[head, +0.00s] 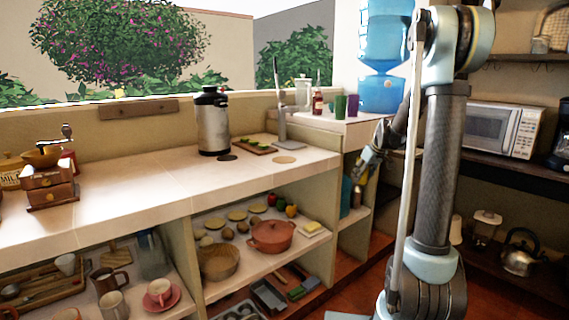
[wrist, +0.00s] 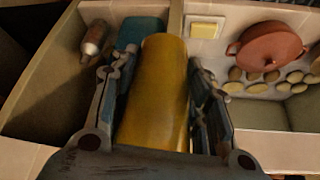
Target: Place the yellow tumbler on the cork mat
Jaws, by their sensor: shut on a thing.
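The yellow tumbler (wrist: 155,95) fills the middle of the wrist view, between the two fingers of my gripper (wrist: 158,100), which is shut on it. In the head view my gripper (head: 367,163) is at the open shelf compartment right of the counter, with the tumbler (head: 361,174) small and partly hidden by the fingers. The cork mat (head: 285,160) looks like a flat round tan disc on the counter near the tap, left of my gripper and apart from it. The mat does not show in the wrist view.
Purple (head: 352,105) and green (head: 340,106) cups stand on the ledge behind. A teal object (wrist: 137,35) and a bottle (wrist: 95,38) are in the compartment by the tumbler.

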